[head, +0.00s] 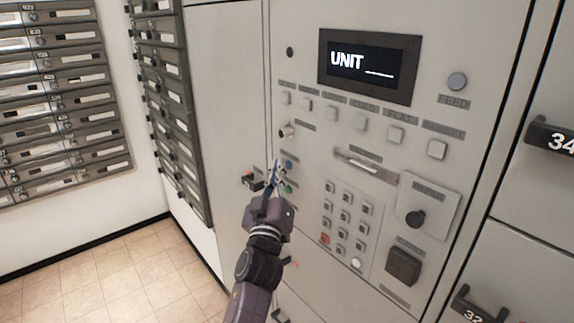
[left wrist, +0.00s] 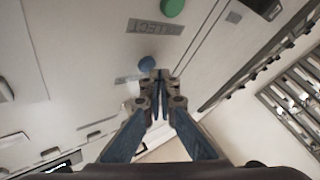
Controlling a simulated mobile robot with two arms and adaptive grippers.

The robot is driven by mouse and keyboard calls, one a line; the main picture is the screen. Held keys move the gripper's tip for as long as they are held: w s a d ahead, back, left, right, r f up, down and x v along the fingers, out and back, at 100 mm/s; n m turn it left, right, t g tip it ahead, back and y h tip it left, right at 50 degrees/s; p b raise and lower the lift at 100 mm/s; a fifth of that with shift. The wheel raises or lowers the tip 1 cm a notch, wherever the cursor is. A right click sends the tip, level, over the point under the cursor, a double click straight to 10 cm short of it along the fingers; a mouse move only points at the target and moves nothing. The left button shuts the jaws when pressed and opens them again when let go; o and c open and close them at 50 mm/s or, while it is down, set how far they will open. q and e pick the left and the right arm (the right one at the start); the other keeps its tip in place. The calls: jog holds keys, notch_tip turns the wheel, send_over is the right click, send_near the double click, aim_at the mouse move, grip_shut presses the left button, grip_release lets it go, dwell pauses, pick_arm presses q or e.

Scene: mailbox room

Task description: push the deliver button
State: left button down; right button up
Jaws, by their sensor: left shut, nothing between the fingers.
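A blue button (head: 288,164) and a green button (head: 287,188) sit on the grey panel, just right of my left gripper in the head view. In the left wrist view the blue button (left wrist: 147,63) is right by the fingertips, and the green button (left wrist: 172,7) is at the top edge. A label reading like "COLLECT" (left wrist: 155,27) lies between them. The label near the blue button (left wrist: 128,79) is partly hidden and unreadable, so I cannot read which is deliver. My left gripper (head: 275,166) is shut and empty; its tips (left wrist: 161,76) look close to the panel, contact unclear. My right gripper is not in view.
Mailboxes (head: 60,100) line the left wall.

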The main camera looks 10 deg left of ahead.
pick_arm(q)
jog(key=shift+s+d+r+p, duration=0.2)
jog(key=shift+s+d+p, duration=0.15)
jog(key=shift+s, duration=0.15)
jog(key=shift+s+f, duration=0.15)
jog(key=shift+s, duration=0.05)
jog(key=shift+s+a+p, duration=1.3)
jog(key=shift+s+a, duration=0.4)
jog(key=shift+s, duration=0.2)
